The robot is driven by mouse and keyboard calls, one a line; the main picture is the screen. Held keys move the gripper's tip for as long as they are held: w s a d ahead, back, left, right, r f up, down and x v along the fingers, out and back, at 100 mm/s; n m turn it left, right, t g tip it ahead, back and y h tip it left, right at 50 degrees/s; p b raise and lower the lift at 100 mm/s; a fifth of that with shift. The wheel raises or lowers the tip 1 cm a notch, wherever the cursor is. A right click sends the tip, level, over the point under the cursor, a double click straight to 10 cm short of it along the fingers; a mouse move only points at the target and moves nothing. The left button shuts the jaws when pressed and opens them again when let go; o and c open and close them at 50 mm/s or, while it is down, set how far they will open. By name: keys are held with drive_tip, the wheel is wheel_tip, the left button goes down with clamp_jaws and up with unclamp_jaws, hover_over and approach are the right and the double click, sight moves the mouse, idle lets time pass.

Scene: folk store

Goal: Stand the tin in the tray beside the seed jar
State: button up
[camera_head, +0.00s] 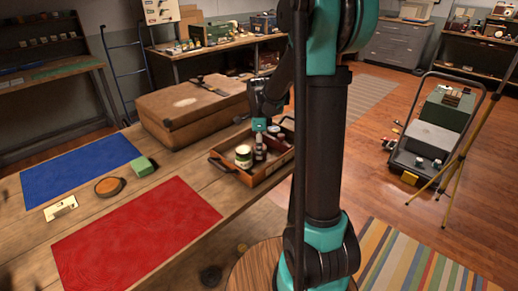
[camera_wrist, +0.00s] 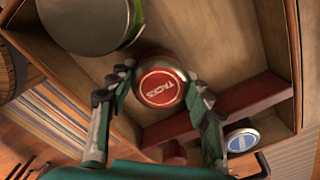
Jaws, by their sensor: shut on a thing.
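My gripper (camera_wrist: 165,97) is shut on a round tin (camera_wrist: 160,87) with a red lid label reading TACKS. The tin is upright inside the wooden tray (camera_head: 262,182), in the same compartment as the seed jar. I cannot tell whether its base touches the tray floor. The seed jar (camera_wrist: 85,22) has a wide greyish lid and a green edge; it stands close to the tin with a small gap. In the head view the jar (camera_head: 244,155) is just left of my gripper (camera_head: 260,148), whose fingers mostly hide the tin.
A reddish divider (camera_wrist: 255,94) crosses the tray; a blue-lidded container (camera_wrist: 242,141) is beyond it. A brown case (camera_head: 190,110) lies left of the tray. The bench also holds blue and red mats (camera_head: 135,235), a green box (camera_head: 143,166) and a round dark dish (camera_head: 110,187).

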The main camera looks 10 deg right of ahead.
drive_tip(key=o, duration=1.2)
drive_tip(key=shift+f, duration=0.1)
wheel_tip(320, 180, up, 12)
